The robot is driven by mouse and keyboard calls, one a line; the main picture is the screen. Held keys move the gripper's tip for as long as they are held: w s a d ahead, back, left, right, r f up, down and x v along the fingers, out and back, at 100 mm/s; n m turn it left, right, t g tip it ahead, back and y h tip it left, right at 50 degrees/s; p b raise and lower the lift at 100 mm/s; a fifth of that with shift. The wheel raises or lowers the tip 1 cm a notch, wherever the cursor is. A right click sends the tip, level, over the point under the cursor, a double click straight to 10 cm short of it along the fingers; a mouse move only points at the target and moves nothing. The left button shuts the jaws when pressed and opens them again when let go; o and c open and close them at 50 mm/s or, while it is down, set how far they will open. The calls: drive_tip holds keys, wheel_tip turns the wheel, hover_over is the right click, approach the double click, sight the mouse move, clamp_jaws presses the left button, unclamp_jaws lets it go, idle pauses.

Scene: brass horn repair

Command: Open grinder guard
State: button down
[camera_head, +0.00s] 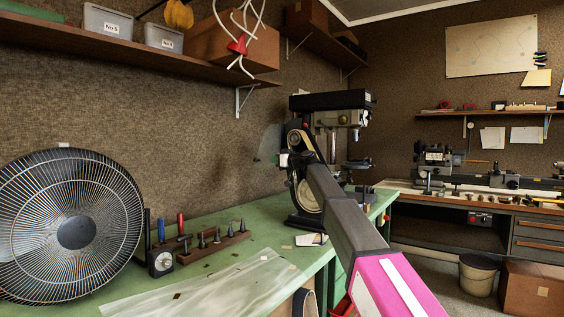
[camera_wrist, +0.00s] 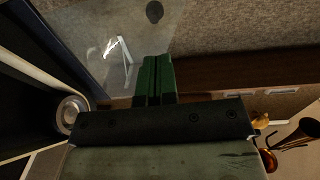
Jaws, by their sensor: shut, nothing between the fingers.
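The grinder (camera_head: 306,192) stands on the green bench, with a pale wheel and a belt showing, partly hidden behind my arm. Its guard appears as a clear, smoky panel (camera_head: 268,145) at the machine's left side. In the wrist view the clear panel (camera_wrist: 110,40) fills the upper left, just beyond the fingers. My gripper (camera_wrist: 157,62) has green fingers pressed together with nothing between them. The fingertips overlap the panel's lower right edge in that view; I cannot tell whether they touch it. In the head view the fingertips are too small to make out clearly.
A black fan (camera_head: 75,232) stands at the left of the green bench (camera_head: 225,220). A wooden tool rack (camera_head: 215,246) and a clear sheet (camera_head: 215,288) lie on it. A drill press (camera_head: 335,112) stands behind the arm. A shelf (camera_head: 130,45) with boxes runs above.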

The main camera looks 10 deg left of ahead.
sight(259, 158)
drive_tip(key=x, duration=0.7)
drive_tip(key=shift+s, duration=0.1)
